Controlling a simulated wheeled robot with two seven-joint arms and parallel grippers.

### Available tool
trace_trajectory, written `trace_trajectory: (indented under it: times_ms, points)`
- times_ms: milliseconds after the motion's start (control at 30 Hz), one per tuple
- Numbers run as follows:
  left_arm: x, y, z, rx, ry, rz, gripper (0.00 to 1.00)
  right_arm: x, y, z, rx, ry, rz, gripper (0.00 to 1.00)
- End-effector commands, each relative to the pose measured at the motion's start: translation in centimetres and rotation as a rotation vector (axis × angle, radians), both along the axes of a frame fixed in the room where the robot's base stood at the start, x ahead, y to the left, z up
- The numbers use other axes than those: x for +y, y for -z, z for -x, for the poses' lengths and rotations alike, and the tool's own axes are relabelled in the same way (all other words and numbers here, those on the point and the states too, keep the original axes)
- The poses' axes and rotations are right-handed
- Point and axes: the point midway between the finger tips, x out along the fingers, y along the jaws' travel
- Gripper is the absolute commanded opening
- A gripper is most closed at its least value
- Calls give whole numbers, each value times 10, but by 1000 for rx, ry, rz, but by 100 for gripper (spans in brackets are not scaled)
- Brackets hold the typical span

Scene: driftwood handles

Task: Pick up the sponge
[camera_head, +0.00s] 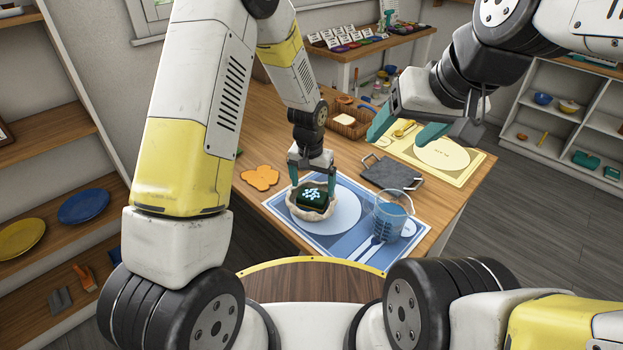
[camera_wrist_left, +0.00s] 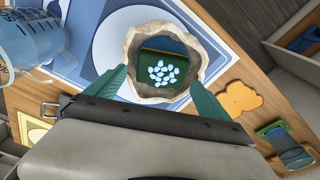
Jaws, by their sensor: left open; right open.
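The sponge (camera_head: 312,198) looks like a dark green block with pale blue dots on top. It sits inside a rough cream bowl (camera_head: 296,211) on the blue placemat (camera_head: 350,242). In the left wrist view the sponge (camera_wrist_left: 163,68) lies within the bowl's rim (camera_wrist_left: 133,40), with a blue band along one side. My left gripper (camera_head: 312,181) is open just above the bowl, its teal fingers apart on either side of the sponge; I cannot tell whether they touch the rim. My right gripper (camera_head: 406,130) is open and empty, high above the table's far part.
A blue clear cup (camera_head: 391,217) stands right of the bowl. A dark slate tray (camera_head: 391,173) and a yellow placemat (camera_head: 455,163) lie farther back. An orange flat piece (camera_head: 260,178) lies left of the bowl. A basket (camera_head: 349,122) stands at the back.

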Motion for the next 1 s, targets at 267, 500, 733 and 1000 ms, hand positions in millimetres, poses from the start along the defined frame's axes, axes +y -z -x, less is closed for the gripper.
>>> trace_trajectory:
  times_ms: [267,500,733,1000]
  points:
    - [2,40,-5,4,-1,-1,92,0,0,0,0,0,0,69]
    - [1,53,-8,0,-1,0,92,0,0,0,0,0,0,69]
    - [1,53,-7,0,-1,0,76,0,0,0,0,0,0,69]
    - [1,52,-7,0,-1,0,41,0,0,0,0,0,0,69]
